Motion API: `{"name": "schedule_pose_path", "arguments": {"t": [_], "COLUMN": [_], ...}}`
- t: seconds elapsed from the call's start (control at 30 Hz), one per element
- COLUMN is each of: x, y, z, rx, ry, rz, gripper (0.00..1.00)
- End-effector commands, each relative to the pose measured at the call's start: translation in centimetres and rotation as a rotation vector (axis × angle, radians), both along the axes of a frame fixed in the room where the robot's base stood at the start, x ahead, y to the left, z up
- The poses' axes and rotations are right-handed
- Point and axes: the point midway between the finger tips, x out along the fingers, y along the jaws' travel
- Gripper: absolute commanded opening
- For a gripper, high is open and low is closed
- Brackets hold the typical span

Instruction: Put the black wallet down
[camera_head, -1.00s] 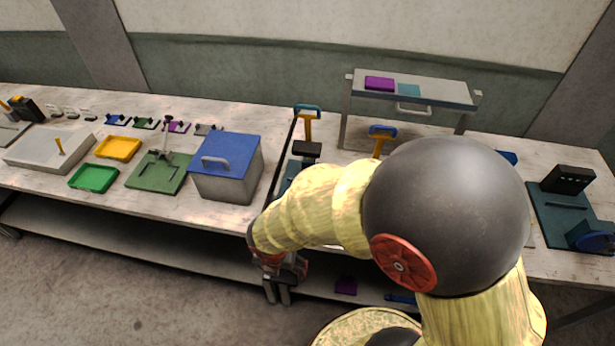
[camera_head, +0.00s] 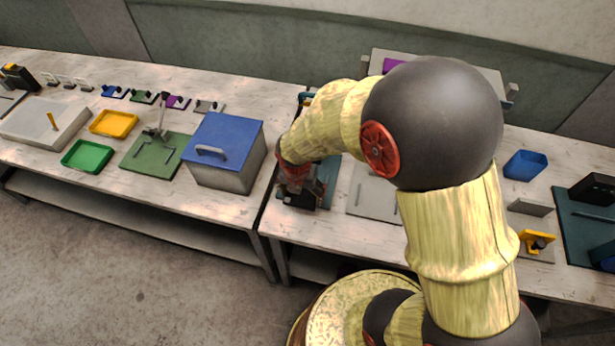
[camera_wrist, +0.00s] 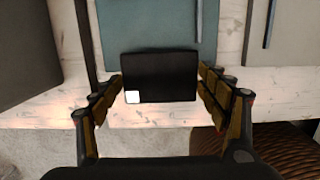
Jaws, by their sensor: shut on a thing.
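The black wallet (camera_wrist: 160,72) shows in the wrist view as a dark flat rectangle with a small white square at its lower left corner. My gripper (camera_wrist: 160,88) is shut on it, with fingers at its left and right edges. The wallet overlaps the front part of a teal board (camera_wrist: 190,25) on the table; I cannot tell whether it touches the board. In the head view my gripper (camera_head: 302,200) is over the front left part of the right-hand table, by the same teal board (camera_head: 331,172). There the wallet is hard to tell from the dark gripper.
A grey box with a blue lid (camera_head: 225,150) stands just left of my gripper, across the gap between the tables. A grey plate (camera_head: 373,195) lies to the right. A blue bin (camera_head: 525,165) stands further right. The table's front edge (camera_wrist: 215,108) is close.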

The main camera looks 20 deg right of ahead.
Motion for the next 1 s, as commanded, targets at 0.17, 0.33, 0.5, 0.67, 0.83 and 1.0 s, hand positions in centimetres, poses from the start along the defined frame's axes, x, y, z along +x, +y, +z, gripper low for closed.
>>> {"name": "schedule_pose_path", "arguments": {"t": [0.17,0.33,0.5,0.67,0.83,1.0], "x": [2.3,3.0,4.7,6.1,6.1,6.1], "y": [-1.6,-2.0,-3.1,-4.1,-4.1,-4.1], "z": [0.0,0.0,-0.1,-1.0,-1.5,-1.5], "rx": [0.001,0.0,0.0,0.001,0.001,0.001], "ry": [-0.001,0.0,-0.001,0.003,-0.001,-0.001], "rz": [-0.003,0.0,-0.003,0.0,0.0,0.0], "gripper": [0.45,0.45,0.45,0.45,0.45,0.45]}}
